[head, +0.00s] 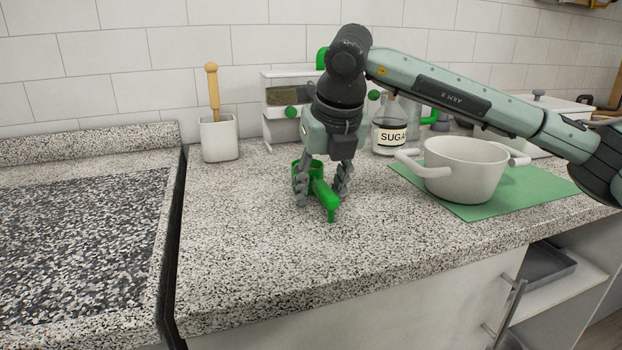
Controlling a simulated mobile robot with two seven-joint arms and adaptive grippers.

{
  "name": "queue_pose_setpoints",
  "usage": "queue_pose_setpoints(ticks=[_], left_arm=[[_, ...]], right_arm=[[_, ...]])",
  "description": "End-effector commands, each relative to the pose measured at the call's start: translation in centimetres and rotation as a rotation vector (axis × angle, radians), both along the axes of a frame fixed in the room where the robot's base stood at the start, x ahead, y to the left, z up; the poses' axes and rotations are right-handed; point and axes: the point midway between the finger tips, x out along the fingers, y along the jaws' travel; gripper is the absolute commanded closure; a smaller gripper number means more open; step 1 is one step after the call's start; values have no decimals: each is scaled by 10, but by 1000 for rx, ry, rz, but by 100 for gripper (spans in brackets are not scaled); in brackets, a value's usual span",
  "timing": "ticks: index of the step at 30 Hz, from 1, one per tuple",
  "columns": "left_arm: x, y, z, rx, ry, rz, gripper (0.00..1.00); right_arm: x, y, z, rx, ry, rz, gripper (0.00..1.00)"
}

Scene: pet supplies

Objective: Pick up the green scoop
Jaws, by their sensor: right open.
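The green scoop (326,192) rests on the speckled counter near the middle of the head view, its handle toward the front and its cup farther back. My right gripper (321,192) points down over the scoop from above. Its fingers are open, one on the left of the scoop and one on the right. I cannot tell whether either finger touches it. Part of the scoop's cup is hidden behind the fingers. My left gripper is not in view.
A white pot (466,180) stands on a green mat (535,188) to the right. A sugar jar (389,135) and a dispenser (285,95) are behind the gripper. A white holder (219,138) with a wooden-handled tool stands at the back left. The counter's front is clear.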

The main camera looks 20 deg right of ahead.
Motion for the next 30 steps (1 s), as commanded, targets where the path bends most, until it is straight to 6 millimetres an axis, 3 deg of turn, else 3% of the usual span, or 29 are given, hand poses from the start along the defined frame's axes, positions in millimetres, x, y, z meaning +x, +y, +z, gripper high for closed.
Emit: queue_pose_setpoints(ticks=[2,13,24,30], left_arm=[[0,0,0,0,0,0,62],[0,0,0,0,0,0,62],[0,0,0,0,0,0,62],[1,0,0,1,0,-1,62]], right_arm=[[0,0,0,0,0,0,57],[0,0,0,1,1,0,100],[0,0,1,1,0,0,100],[0,0,13,1,-1,-1,100]])
